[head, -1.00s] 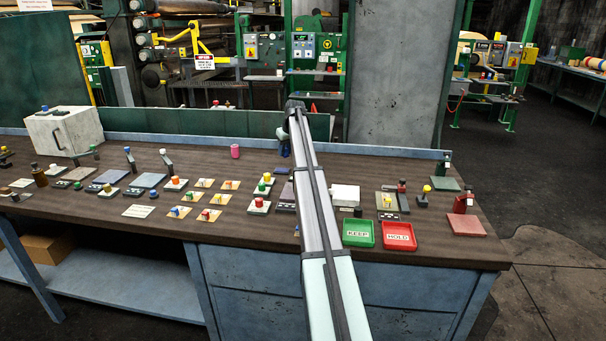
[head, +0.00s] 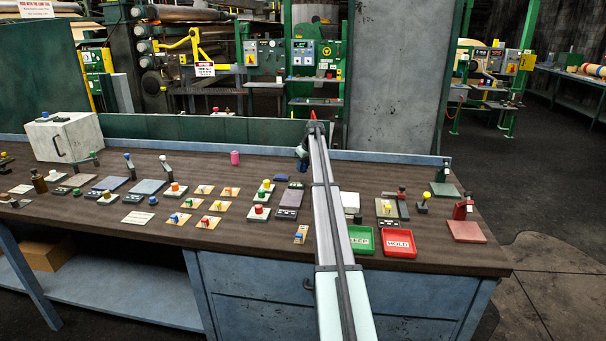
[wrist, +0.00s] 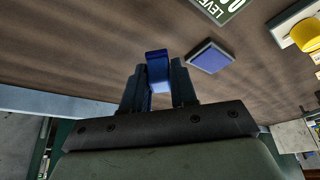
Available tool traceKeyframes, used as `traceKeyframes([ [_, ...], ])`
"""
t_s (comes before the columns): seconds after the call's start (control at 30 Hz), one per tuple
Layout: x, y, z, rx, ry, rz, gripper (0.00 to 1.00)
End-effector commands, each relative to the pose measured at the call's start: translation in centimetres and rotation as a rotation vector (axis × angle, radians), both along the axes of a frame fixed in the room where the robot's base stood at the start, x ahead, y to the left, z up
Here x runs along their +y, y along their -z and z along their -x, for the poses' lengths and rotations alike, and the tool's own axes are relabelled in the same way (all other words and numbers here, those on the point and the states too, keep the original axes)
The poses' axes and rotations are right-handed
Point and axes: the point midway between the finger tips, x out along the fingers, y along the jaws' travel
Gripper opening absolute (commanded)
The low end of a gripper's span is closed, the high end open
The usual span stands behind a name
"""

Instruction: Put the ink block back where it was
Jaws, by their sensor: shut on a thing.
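My gripper (wrist: 158,78) is shut on a blue block (wrist: 156,62), which I take to be the ink block. Its upper part shows between the two dark fingers in the wrist view. A small framed pad with a blue-violet face (wrist: 209,57) lies on the table just right of the fingers, apart from the block. In the head view my gripper (head: 302,152) is over the back part of the bench, and a violet-blue pad (head: 281,178) lies in front and left of it. The exact height above the table is hard to tell.
A green KEEP tray (head: 360,253) and red HOLD tray (head: 398,257) stand at the front right. Stations with coloured knobs fill the left. A pink cylinder (head: 235,157) stands at the back. In the wrist view, a green sign (wrist: 216,8) and yellow knob (wrist: 308,35) are close by.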

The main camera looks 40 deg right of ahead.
Motion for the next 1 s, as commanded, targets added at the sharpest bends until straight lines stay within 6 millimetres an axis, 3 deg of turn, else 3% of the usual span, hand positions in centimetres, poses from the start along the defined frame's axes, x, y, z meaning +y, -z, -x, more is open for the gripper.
traceKeyframes([
  [0.3, 0.0, 3.4, 0.0, 0.000, 0.000, 0.000, 0.03],
  [0.73, 0.0, 3.9, 0.0, 0.001, 0.000, 0.000, 0.03],
  [0.77, 0.0, 3.8, 0.0, 0.001, 0.000, 0.000, 0.30],
  [1.0, 0.0, 3.8, 0.0, 0.001, 0.000, 0.000, 0.53],
])
